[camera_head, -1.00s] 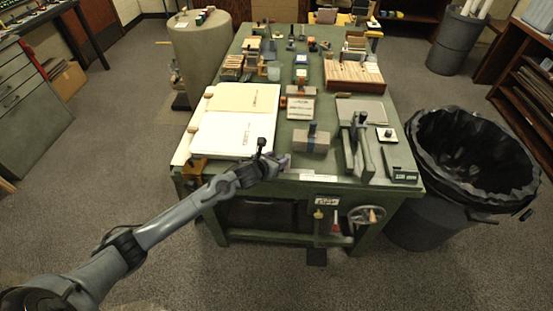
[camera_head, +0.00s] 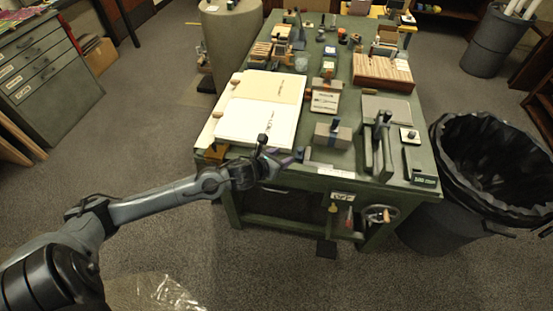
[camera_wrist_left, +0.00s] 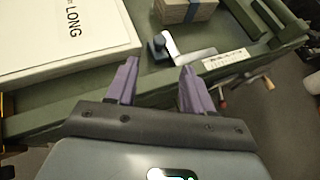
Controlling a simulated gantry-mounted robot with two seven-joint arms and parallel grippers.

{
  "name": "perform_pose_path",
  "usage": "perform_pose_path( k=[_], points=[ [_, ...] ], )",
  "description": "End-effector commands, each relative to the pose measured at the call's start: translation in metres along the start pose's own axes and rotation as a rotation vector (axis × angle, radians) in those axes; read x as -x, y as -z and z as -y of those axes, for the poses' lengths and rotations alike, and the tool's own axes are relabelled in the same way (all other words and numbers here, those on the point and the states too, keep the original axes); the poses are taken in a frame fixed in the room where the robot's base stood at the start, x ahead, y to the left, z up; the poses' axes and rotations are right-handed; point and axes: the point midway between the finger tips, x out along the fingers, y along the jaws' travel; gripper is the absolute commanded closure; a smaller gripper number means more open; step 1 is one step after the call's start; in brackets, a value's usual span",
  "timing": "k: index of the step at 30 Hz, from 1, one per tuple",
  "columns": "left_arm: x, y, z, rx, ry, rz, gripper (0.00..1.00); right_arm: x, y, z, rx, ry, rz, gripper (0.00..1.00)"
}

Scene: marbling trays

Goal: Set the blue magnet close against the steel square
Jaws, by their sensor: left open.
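The blue magnet (camera_wrist_left: 158,48) is a small dark blue piece with a rounded knob, standing on the green bench top near its front edge. The steel square (camera_wrist_left: 193,59) is a flat, shiny L-shaped piece lying to the right of the magnet in the wrist view. They look very near each other; I cannot tell whether they touch. My left gripper (camera_wrist_left: 158,74) is open, its two purple fingers apart and empty, with the magnet beyond the fingertips. In the head view the left gripper (camera_head: 288,157) is at the bench's front edge. My right gripper is out of view.
A white tray (camera_head: 238,132) lies left of the magnet. A grey block with a blue band (camera_head: 333,134) stands behind it. A dark upright clamp-like tool (camera_head: 382,145) is on the right. A lined black bin (camera_head: 490,165) stands beside the bench.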

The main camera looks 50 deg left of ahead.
Motion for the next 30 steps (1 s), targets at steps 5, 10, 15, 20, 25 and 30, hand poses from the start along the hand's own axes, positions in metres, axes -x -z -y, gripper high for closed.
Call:
perform_pose_path(
  k=[5,10,15,20,25,30],
  points=[
    [0.014,0.015,0.012,0.123,-0.002,-0.03,0.48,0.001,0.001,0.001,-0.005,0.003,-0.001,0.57],
    [0.037,0.055,0.043,0.531,-0.041,-0.122,0.48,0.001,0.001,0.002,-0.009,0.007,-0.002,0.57],
    [0.081,0.107,0.082,1.163,-0.182,-0.251,0.48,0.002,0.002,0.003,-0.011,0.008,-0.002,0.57],
    [0.131,0.145,0.11,1.765,-0.417,-0.326,0.48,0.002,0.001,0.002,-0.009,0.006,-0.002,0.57],
    [0.18,0.17,0.128,2.265,-0.712,-0.325,0.48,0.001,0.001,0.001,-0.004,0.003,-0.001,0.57],
    [0.212,0.182,0.137,2.561,-0.946,-0.271,0.48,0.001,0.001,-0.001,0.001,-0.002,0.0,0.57]
  ],
)
